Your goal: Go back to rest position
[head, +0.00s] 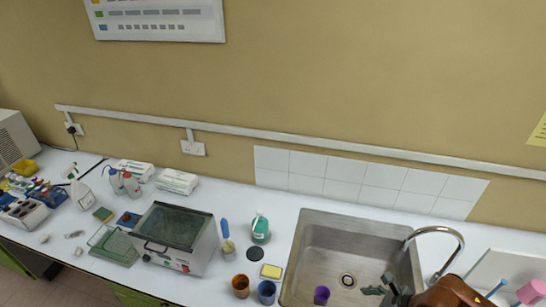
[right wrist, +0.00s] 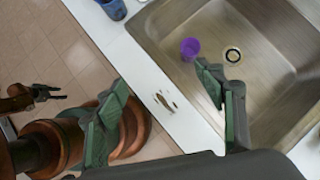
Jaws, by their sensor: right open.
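My right gripper (head: 385,289) is at the bottom of the head view, over the front of the sink. In the right wrist view, my right gripper (right wrist: 158,88) has its two green fingers wide apart with nothing between them. The sink's front rim and white counter edge show beyond the fingers. My left gripper does not show in the head view. A small dark gripper, apparently my left one (right wrist: 45,93), shows at the left of the right wrist view over the floor; its finger opening is too small to judge.
The steel sink (head: 322,232) holds a purple cup (head: 321,295), also in the right wrist view (right wrist: 189,48). The tap (head: 447,233) rises at right. Tiled floor (right wrist: 45,50) is clear.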

